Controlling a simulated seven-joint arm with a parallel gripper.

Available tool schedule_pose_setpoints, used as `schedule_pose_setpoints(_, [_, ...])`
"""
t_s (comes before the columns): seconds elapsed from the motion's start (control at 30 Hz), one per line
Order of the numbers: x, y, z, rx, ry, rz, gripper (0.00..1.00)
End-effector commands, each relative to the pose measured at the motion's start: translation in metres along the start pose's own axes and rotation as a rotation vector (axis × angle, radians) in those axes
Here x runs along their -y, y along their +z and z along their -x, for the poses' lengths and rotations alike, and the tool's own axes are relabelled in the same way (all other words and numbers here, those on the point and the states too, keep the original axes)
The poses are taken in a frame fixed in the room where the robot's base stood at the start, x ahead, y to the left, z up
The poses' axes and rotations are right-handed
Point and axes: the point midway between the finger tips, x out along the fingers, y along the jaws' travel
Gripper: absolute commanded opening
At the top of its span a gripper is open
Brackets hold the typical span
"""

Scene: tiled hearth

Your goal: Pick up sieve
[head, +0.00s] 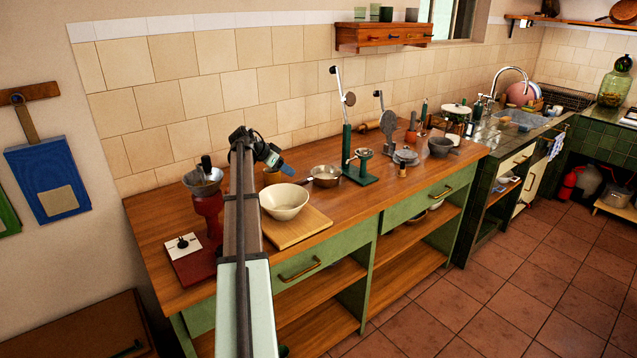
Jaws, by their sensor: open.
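A small round metal vessel with a handle (325,175) sits on the wooden counter, right of my gripper and behind the white bowl. It may be the sieve, but I cannot make out any mesh. My gripper (284,166) is at the end of my outstretched arm, above the counter's back part. It points right and down, left of the metal vessel and apart from it. The jaws are open and nothing shows between them. My arm hides part of the counter.
A white bowl (284,201) and a cutting board (298,230) lie right of my arm. A red grinder (208,210) stands left. A green stand (350,150) rises right of the metal vessel. The tiled wall (215,95) is close behind.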

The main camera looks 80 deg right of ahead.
Motion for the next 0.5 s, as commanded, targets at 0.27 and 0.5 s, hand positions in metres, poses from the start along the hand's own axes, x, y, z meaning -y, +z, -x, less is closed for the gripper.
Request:
schedule_pose_setpoints(0.27, [0.0, -0.001, -0.048, 0.0, 0.0, 0.001, 0.55])
schedule_pose_setpoints(0.5, [-0.001, -0.001, -0.065, -0.001, -0.001, 0.001, 0.55])
